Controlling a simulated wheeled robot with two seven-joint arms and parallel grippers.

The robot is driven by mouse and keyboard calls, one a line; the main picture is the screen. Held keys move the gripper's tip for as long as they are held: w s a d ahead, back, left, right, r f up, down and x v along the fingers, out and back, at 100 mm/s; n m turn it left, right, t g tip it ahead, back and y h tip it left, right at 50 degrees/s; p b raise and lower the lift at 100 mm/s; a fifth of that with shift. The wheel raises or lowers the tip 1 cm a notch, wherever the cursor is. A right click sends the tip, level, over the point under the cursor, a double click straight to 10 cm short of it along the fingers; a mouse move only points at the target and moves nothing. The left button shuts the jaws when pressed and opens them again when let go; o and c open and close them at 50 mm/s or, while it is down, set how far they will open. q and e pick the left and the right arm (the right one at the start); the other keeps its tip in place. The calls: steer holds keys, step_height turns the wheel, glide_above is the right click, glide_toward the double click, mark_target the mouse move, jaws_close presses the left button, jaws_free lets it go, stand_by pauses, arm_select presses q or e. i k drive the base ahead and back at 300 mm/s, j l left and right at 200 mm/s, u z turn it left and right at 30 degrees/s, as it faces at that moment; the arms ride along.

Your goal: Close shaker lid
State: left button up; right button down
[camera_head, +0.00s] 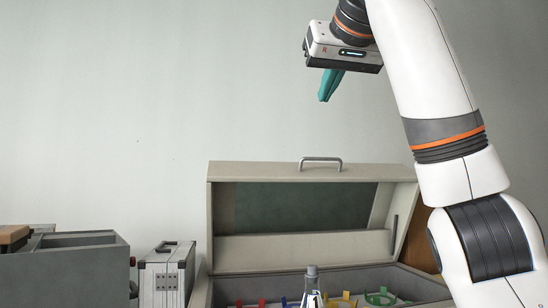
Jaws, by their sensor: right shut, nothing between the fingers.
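The shaker is a large beige-grey box at the bottom centre of the head view. Its lid (226,240) stands raised at the back, with its inner side facing me and a metal handle (321,160) on its top edge. My right gripper (325,98) is shut and empty, high above the lid and apart from it. Its teal fingers point down. My left gripper is not in view.
A flask with a grey stopper (312,271) and several coloured clamps, one of them green (380,298), show inside the shaker. A silver case (166,274) and a dark grey bin (70,270) stand at the left. The space above them is clear.

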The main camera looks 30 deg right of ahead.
mark_target(241, 197)
steer(key=i+l, duration=0.15)
steer(key=i, duration=0.2)
steer(key=i+l, duration=0.2)
steer(key=i, duration=0.15)
steer(key=i+l, duration=0.15)
steer(key=i, duration=0.2)
